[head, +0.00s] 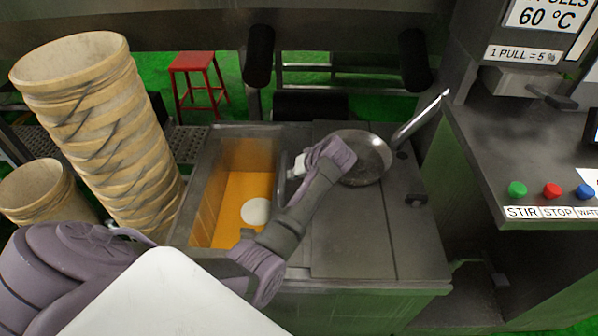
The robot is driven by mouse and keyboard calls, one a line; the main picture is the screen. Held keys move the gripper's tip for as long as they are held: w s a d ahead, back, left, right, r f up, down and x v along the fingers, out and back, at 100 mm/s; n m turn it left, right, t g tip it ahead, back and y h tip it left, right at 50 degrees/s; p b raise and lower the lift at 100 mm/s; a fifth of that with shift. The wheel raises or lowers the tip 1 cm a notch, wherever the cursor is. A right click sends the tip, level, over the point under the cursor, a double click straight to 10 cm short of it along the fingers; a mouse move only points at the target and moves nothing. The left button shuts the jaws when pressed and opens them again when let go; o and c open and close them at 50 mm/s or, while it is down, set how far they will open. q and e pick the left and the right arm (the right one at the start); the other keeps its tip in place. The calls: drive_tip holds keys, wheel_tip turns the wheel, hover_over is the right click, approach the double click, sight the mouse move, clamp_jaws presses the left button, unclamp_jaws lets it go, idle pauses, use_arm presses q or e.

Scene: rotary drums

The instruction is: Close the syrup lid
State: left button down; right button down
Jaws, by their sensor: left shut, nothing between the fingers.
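The syrup tank (202,160) stands open in the middle, with orange syrup (230,190) and a pale round disc in it. A flat dark metal panel (345,240), apparently the syrup lid, lies to the right of the opening and leaves the syrup uncovered. My left arm reaches across the tank's front and over the panel. My left gripper (294,170) is small in view, by the right edge of the opening, shut with nothing in it. My wrist hides part of the panel, and I cannot tell whether the fingers touch its edge. My right gripper is not in view.
A round metal pan (370,165) with a long handle rests on the panel behind my wrist. Tall stacked tan buckets (110,130) stand close on the left. A machine counter (530,150) with coloured buttons is on the right. A red stool (197,80) stands behind.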

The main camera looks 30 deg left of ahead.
use_arm(q)
drive_tip(key=s+a+p, duration=0.4)
drive_tip(key=s+a, duration=0.2)
drive_tip(key=a, duration=0.4)
drive_tip(key=s+a+p, duration=0.5)
drive_tip(key=s+a, duration=0.2)
drive_tip(key=a, duration=0.4)
drive_tip(key=shift+s+a, duration=0.15)
drive_tip(key=shift+a, duration=0.15)
